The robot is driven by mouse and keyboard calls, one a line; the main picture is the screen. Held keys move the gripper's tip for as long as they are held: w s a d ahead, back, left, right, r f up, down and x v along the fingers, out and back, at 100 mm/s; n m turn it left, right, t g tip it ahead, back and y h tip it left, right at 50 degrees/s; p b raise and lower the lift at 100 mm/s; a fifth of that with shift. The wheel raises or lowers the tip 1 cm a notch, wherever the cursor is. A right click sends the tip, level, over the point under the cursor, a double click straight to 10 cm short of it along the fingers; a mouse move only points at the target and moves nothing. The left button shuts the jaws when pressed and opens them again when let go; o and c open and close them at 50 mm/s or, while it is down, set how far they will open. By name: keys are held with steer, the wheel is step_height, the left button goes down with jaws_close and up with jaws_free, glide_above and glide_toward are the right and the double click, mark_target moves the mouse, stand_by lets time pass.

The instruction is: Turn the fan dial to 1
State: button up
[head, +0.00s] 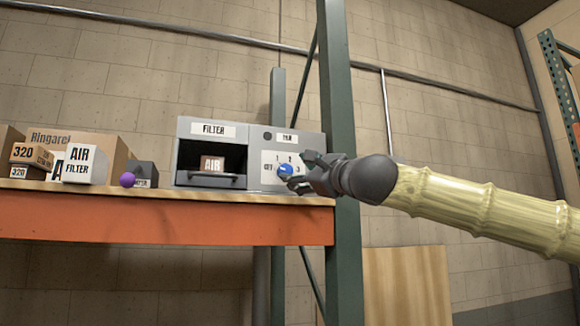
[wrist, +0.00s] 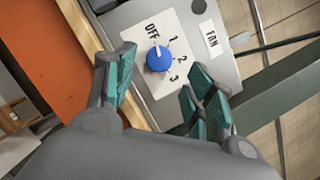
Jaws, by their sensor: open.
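The fan dial is a round blue knob (head: 285,169) on a white label plate at the right of the grey filter unit. In the wrist view the knob (wrist: 159,58) shows below OFF, with 1, 2 and 3 in an arc to its right. Its small white mark appears to point toward OFF. My gripper (head: 299,171) is at the dial's right in the head view, fingers pointing at it. In the wrist view my gripper (wrist: 161,70) is open, with teal-padded fingers on either side of the knob.
The grey filter unit (head: 257,137) has an open bay with an AIR box (head: 211,164). Filter boxes (head: 85,163) and a purple ball (head: 127,180) stand left on the orange-edged shelf (head: 170,217). A green rack post (head: 342,240) stands close behind my gripper.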

mark_target(287, 171)
steer(key=shift+p+x, duration=0.75)
steer(key=shift+x, duration=1.65)
steer(key=c, duration=1)
